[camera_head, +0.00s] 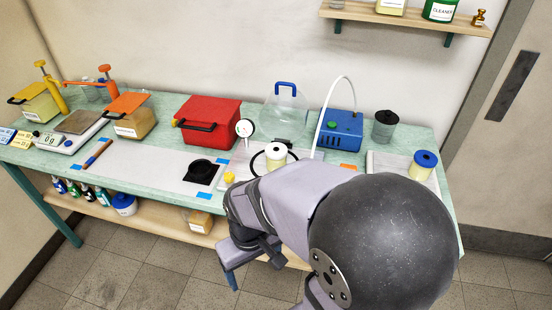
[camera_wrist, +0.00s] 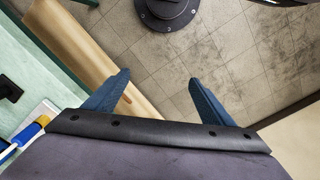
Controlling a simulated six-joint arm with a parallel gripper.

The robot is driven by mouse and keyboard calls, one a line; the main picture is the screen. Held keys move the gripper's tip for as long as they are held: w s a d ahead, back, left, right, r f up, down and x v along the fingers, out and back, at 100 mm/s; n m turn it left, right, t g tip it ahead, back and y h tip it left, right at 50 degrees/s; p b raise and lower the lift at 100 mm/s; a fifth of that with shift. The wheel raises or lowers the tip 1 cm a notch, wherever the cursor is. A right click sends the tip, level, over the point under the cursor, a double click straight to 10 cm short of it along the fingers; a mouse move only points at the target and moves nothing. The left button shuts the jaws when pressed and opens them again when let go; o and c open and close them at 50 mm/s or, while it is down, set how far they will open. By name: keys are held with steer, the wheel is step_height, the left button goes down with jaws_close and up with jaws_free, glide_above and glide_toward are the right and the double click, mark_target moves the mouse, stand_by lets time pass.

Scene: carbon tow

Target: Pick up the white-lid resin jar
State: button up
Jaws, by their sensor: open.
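A cream jar with a white top (camera_head: 275,154) stands on the bench near the middle in the head view, just beyond my arm, which is close to its lower edge. A similar jar with a blue lid (camera_head: 424,166) stands at the bench's right end. My gripper (camera_wrist: 159,76) is open in the wrist view, its two blue fingers apart with nothing between them but floor and a wooden shelf edge. It hangs in front of the bench, away from the jars. Neither jar shows clearly in the wrist view.
A looped hose (camera_head: 328,105) and a blue pump box (camera_head: 342,130) stand behind the white-topped jar. A dial gauge (camera_head: 245,129) and a small yellow cap (camera_head: 229,178) are to its left. A dark-lidded can (camera_head: 385,126) and a red toolbox (camera_head: 208,122) stand further back.

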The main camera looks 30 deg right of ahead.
steer(key=w+d+f+n+t+h+b, duration=0.1)
steer(key=w+d+f+n+h+b, duration=0.15)
steer(key=w+d+b, duration=0.35)
step_height(320, 180, up, 11)
steer(key=n+t+h+b, duration=0.4)
steer(key=t+h+b, duration=0.2)
steer(key=h+b, duration=0.7)
glide_above(276, 156)
steer(key=s+a+b, duration=0.1)
steer(key=s+b, duration=0.1)
steer(key=s, duration=0.3)
steer(key=y, duration=0.3)
steer(key=f+n+t+b, duration=0.1)
steer(key=f+n+t, duration=0.1)
steer(key=n, duration=0.5)
steer(key=w+a+f+n+t+b, duration=0.1)
steer(key=f+n+t, duration=0.1)
steer(key=f+n, duration=0.3)
steer(key=w+a+f+n+t+b, duration=0.1)
steer(key=f+n+t+b, duration=0.1)
steer(key=n, duration=0.7)
steer(key=shift+w+f+y, duration=0.2)
steer(key=shift+f+y, duration=0.05)
steer(key=shift+f, duration=0.6)
steer(key=shift+p+x, duration=0.4)
steer(key=shift+x, duration=3.25)
steer(key=shift+r, duration=0.2)
steer(key=shift+r, duration=0.1)
steer(key=c, duration=1.4)
